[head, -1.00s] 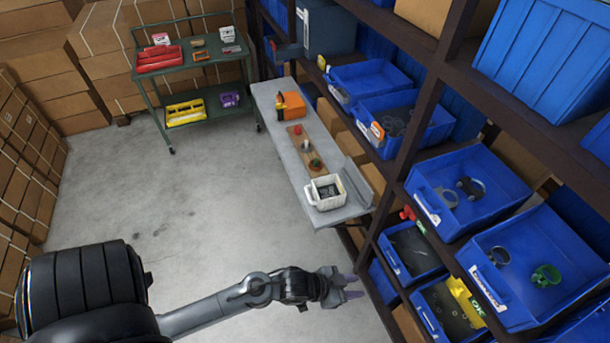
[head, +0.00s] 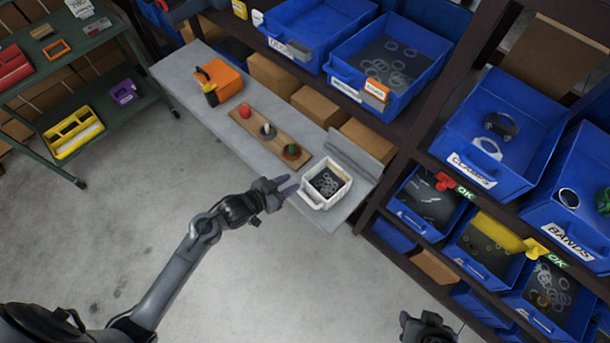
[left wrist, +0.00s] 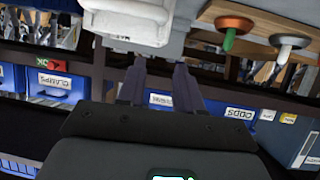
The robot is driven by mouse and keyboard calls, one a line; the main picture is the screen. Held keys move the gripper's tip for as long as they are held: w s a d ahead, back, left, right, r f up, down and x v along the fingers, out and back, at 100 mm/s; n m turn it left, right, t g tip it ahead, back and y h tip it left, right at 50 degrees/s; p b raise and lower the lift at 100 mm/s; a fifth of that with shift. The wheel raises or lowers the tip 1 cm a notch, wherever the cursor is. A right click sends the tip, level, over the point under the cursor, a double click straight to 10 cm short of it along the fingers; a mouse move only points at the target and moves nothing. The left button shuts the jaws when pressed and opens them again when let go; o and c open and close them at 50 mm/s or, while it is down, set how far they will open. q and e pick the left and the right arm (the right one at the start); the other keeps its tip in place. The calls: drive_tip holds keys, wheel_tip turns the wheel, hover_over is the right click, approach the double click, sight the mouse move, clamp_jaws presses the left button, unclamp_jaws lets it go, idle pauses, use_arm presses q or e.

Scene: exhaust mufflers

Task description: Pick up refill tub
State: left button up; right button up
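The white refill tub (head: 338,196) with dark contents and grey rings stands upright near the front end of the grey bench (head: 347,213). Its handle side faces my left gripper (head: 291,183). The left fingers are apart with nothing seen between them, just left of the tub. In the left wrist view, the tub (left wrist: 130,20) shows at the top, just beyond the open fingertips (left wrist: 161,64). Whether they touch its handle I cannot tell. My right gripper (head: 430,328) shows only partly at the bottom edge; its fingers cannot be made out.
A wooden board (head: 268,136) with small knobbed pieces and an orange box (head: 219,80) stand farther along the bench. Blue bins (head: 500,140) fill the dark rack at right. A green cart (head: 90,90) stands at left. The floor (head: 130,200) between is clear.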

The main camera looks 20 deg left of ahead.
sight(312, 169)
use_arm(q)
drive_tip(key=shift+t, duration=0.4)
drive_tip(key=shift+a+b+x, duration=0.2)
drive_tip(key=shift+b+x, duration=1.2)
drive_tip(key=shift+x, duration=4.95)
drive_tip(key=shift+w, duration=0.1)
use_arm(e)
drive_tip(key=f, duration=0.1)
drive_tip(key=d+f, duration=0.1)
drive_tip(key=f, duration=0.1)
drive_tip(key=shift+s+f, duration=0.15)
drive_tip(key=shift+f, duration=0.15)
use_arm(q)
clamp_jaws()
use_arm(e)
drive_tip(key=shift+d, duration=0.1)
